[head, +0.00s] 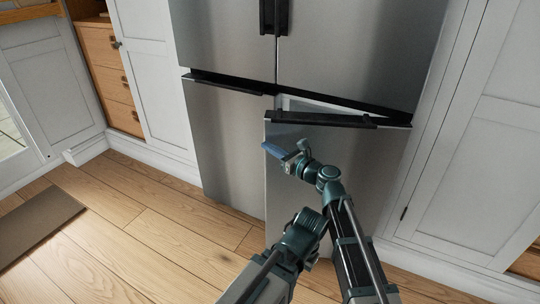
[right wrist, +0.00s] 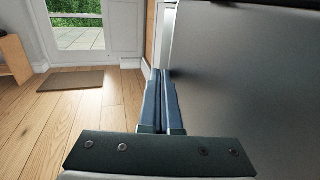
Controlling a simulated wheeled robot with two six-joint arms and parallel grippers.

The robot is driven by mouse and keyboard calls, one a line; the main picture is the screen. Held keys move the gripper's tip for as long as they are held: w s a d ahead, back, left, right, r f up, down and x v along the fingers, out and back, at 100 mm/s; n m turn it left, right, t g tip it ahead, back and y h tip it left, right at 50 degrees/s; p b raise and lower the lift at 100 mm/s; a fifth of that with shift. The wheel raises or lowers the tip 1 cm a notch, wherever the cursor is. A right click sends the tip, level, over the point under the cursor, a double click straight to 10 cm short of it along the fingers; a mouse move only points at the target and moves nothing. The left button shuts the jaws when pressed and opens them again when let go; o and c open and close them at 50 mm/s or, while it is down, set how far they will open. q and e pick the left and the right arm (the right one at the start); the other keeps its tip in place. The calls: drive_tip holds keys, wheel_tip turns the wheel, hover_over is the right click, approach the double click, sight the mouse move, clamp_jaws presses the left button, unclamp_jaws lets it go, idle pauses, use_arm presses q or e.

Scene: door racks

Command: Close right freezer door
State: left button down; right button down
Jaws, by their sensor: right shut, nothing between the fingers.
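The right freezer door (head: 335,180) is the lower right steel door of the fridge. It stands ajar in the head view, its left side swung out and a pale gap showing above its top edge. The dark handle strip (head: 320,118) runs along its top. My right gripper (head: 268,152) is shut and empty, in front of the door near its left edge. In the right wrist view the closed blue fingers (right wrist: 160,100) are beside the steel door surface (right wrist: 245,85); I cannot tell whether they touch it. My left gripper is not in view.
The left freezer door (head: 225,145) and the upper fridge doors (head: 355,45) look shut. White cabinets (head: 485,150) stand at the right. A brown mat (head: 35,228) lies on the wood floor (head: 150,225) at the left, where the floor is clear.

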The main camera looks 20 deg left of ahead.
drive_tip(key=w+a, duration=0.1)
drive_tip(key=w, duration=0.9)
drive_tip(key=shift+w+a, duration=0.3)
drive_tip(key=shift+w, duration=0.05)
